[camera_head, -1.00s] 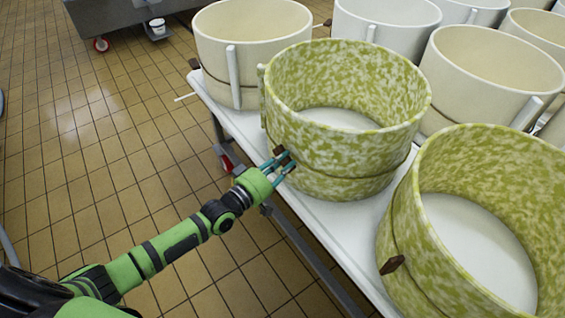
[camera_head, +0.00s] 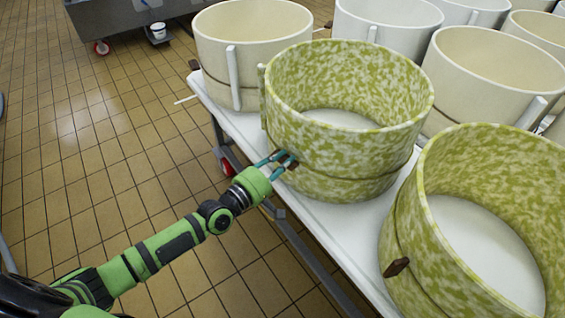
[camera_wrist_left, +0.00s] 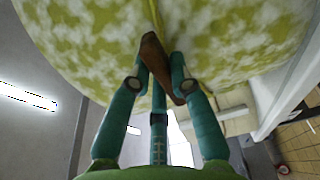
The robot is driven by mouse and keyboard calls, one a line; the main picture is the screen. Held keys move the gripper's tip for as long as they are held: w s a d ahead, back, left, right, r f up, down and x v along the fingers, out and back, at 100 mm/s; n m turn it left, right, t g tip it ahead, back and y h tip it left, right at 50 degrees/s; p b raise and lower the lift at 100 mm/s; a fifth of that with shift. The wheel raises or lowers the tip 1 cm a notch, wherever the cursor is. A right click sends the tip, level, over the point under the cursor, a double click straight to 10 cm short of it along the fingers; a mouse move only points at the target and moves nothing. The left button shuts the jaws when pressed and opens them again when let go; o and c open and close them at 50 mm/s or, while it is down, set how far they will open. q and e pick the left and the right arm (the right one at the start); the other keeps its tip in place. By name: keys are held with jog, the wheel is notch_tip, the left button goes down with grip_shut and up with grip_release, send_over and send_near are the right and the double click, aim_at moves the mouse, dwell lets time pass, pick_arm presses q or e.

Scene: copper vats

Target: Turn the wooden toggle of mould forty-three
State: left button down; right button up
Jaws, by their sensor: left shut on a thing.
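The green-and-white mottled mould (camera_head: 330,150) stands on the white table, its rim open upward. I cannot read a number on it. A brown wooden toggle (camera_head: 292,164) sits on its near left side, low on the wall at the seam. My left gripper (camera_head: 282,160) is at this toggle, shut on it with teal fingers. In the left wrist view, the toggle (camera_wrist_left: 153,52) lies slanted between the fingertips of my left gripper (camera_wrist_left: 158,80), against the mottled wall (camera_wrist_left: 90,35). The fingers hide part of the toggle in the head view. My right gripper is not in view.
A second mottled mould (camera_head: 450,270), with its own brown toggle (camera_head: 396,267), stands at the near right. Several cream moulds (camera_head: 250,45) fill the back of the table (camera_head: 235,118). Tiled floor (camera_head: 110,150) lies open to the left.

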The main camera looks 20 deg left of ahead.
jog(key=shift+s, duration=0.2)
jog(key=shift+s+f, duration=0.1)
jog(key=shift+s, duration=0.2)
pick_arm(q)
jog(key=c, duration=1.1)
grip_release()
jog(key=shift+s, duration=0.1)
jog(key=v, duration=1.2)
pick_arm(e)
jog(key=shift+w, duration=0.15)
